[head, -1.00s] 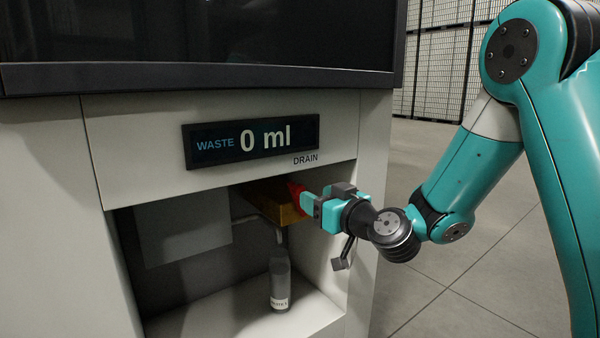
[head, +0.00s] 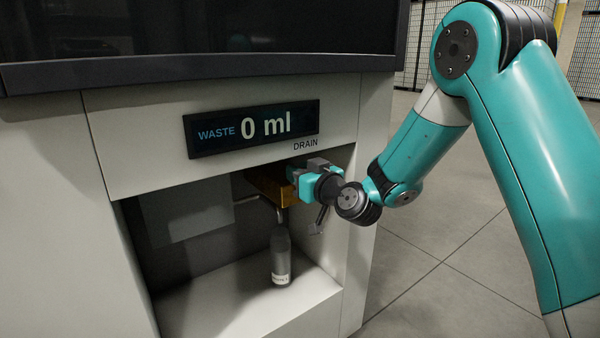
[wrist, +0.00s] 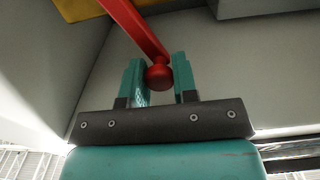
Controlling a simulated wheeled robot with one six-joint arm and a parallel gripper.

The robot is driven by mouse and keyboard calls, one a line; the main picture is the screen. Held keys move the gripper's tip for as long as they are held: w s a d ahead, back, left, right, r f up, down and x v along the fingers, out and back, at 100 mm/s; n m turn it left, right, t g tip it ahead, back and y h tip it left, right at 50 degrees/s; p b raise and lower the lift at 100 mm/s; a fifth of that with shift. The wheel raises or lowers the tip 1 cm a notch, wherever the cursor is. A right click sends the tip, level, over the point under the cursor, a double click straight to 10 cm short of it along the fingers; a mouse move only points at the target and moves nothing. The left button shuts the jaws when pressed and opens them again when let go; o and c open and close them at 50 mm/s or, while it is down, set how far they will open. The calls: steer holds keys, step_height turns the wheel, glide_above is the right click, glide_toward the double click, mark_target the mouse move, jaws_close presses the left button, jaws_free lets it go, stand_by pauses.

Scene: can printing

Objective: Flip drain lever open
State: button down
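The red drain lever (wrist: 138,32) slopes down from the upper left in the wrist view and ends in a round red knob (wrist: 159,76). My gripper (wrist: 159,72) has its two teal fingers on either side of the knob, with very little space at the sides. I cannot tell whether the fingers press on it. In the head view my gripper (head: 292,176) is at the brass-coloured block (head: 268,187) under the DRAIN label (head: 305,144). It hides the lever there.
The waste display (head: 251,129) reads 0 ml above the recess. A grey bottle (head: 280,257) stands on the recess floor (head: 235,305) below a thin pipe. A grey box (head: 187,215) hangs at the left inside. The cabinet's right wall (head: 358,240) is close to my gripper.

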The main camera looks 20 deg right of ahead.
steer(key=m, duration=0.1)
steer(key=d, duration=0.1)
steer(key=m+b, duration=0.1)
steer(key=shift+w+d+r+m, duration=0.3)
steer(key=shift+d, duration=0.1)
steer(key=c, duration=0.9)
jaws_free()
steer(key=b+v, duration=1.2)
steer(key=v, duration=0.5)
steer(key=shift+s+b, duration=0.2)
steer(key=shift+b, duration=0.2)
